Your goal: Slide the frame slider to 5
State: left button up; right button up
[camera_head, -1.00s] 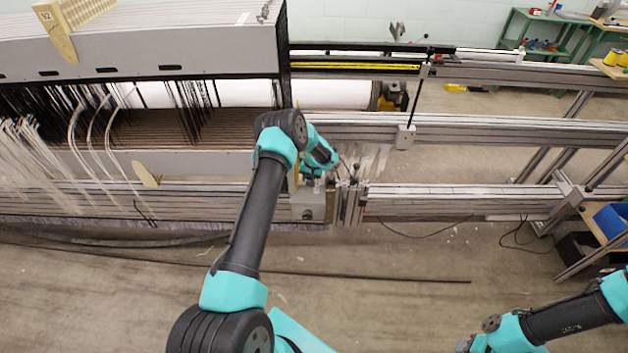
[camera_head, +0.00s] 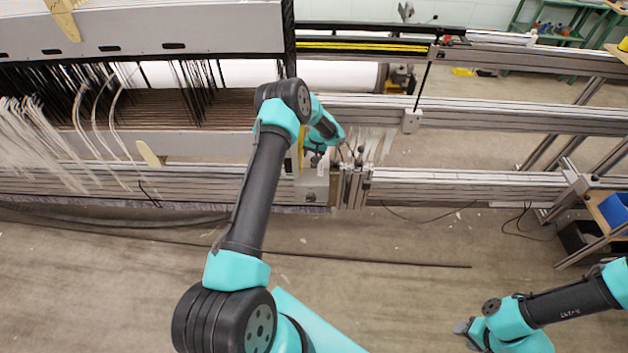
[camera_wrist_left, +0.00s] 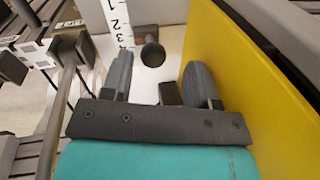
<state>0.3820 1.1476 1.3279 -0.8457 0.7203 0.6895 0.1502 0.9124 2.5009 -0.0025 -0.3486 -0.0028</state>
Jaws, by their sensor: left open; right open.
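The frame slider's dark round knob (camera_wrist_left: 152,52) stands on a short stem beside a white scale (camera_wrist_left: 117,18) in the left wrist view. No 5 can be made out. My left gripper (camera_wrist_left: 160,77) is open, with one finger on each side of the knob's line and the knob just past the fingertips. In the head view my left gripper (camera_head: 318,156) is over the small grey block (camera_head: 311,190) on the rail, partly hidden by its arm. My right gripper (camera_head: 463,328) is open at lower right, far from the slider.
A yellow panel (camera_wrist_left: 252,90) stands close to the left gripper's right finger. A metal clamp assembly (camera_head: 353,183) sits just right of the block. Long rails (camera_head: 460,188) run across the machine. Threads (camera_head: 40,140) hang at left.

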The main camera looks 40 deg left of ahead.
pick_arm(q)
jog(key=s+d+r, duration=0.1)
jog(key=s+d, duration=0.8)
jog(key=s, duration=0.3)
jog(key=shift+s+d+r, duration=0.2)
jog(key=shift+s+d, duration=0.15)
jog(key=shift+s, duration=0.05)
